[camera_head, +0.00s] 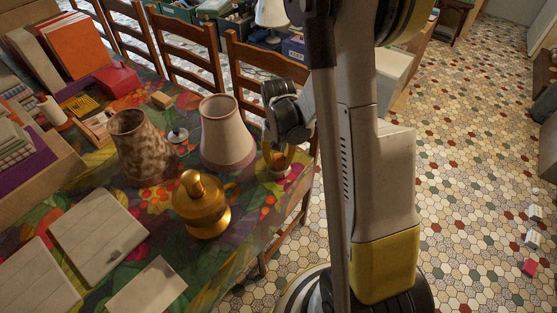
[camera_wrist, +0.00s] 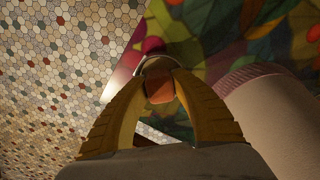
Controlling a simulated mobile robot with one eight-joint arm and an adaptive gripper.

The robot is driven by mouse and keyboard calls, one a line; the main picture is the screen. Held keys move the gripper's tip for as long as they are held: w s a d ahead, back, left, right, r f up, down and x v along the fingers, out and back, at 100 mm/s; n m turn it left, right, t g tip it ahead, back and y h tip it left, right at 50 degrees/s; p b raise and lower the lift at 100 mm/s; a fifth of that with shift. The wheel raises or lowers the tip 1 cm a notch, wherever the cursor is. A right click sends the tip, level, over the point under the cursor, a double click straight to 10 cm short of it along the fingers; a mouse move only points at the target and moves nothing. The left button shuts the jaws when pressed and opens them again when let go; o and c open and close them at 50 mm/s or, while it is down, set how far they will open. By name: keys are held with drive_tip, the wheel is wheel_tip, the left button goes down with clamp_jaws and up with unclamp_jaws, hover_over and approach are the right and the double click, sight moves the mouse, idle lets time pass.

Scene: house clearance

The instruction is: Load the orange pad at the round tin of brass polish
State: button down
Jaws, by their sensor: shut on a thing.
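My gripper (camera_head: 279,155) is at the right edge of the table, its yellow fingers pointing down. In the wrist view my gripper (camera_wrist: 160,82) is shut on the orange pad (camera_wrist: 160,91), a small block between the fingertips. The round tin (camera_wrist: 145,62) shows as a pale rim just beyond the pad, partly hidden by pad and fingers. In the head view the tin (camera_head: 281,173) sits on the cloth directly below the fingertips. I cannot tell whether the pad touches the polish.
A pale lampshade (camera_head: 227,133) stands close left of my gripper and fills the right of the wrist view (camera_wrist: 278,112). A brass lamp base (camera_head: 205,207) stands in front, a mottled lampshade (camera_head: 141,147) further left. Wooden chairs (camera_head: 262,62) line the far side.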

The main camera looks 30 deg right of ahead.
sight(278, 157)
idle(0.4)
drive_tip(key=shift+r+p, duration=2.45)
drive_tip(key=shift+r, duration=1.1)
drive_tip(key=shift+a, duration=0.1)
